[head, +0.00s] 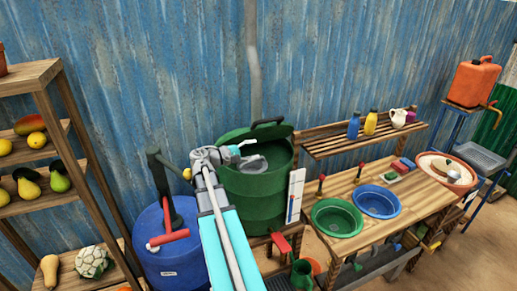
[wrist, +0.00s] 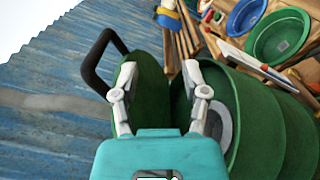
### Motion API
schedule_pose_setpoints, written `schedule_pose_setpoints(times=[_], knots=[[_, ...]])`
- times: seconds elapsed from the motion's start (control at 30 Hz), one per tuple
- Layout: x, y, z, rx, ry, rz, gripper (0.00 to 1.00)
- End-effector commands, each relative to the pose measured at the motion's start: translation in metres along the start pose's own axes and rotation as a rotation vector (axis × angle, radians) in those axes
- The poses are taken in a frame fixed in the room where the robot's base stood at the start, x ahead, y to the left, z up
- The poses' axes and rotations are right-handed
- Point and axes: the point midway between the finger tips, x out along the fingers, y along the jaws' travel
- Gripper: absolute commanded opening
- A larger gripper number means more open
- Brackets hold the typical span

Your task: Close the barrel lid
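The green barrel (head: 262,200) stands against the blue wall, its top open and a grey round thing (head: 254,163) inside its mouth. Its green lid (head: 265,131) is raised at the back, with a black handle (head: 268,121) on its outer side. My gripper (head: 240,150) is at the left of the barrel mouth. In the wrist view, my gripper (wrist: 160,68) is open, with its fingers apart. The lid (wrist: 150,88) shows between and beyond them, with the handle (wrist: 100,60) to the left. The barrel (wrist: 262,125) is to the right. Contact with the lid cannot be told.
A blue barrel (head: 172,255) with a black and red hand pump (head: 168,215) stands left of the green barrel. A wooden table (head: 345,190) with a green basin (head: 337,218) and a blue basin (head: 376,202) is at the right. Wooden shelves (head: 40,150) hold produce at far left.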

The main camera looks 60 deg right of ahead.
Motion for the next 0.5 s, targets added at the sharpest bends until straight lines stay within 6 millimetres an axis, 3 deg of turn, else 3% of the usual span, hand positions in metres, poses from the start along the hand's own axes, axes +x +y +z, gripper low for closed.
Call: schedule_pose_setpoints(times=[0.5], knots=[[-0.0038,0.0016,-0.0007,-0.004,0.0,0.0,0.58]])
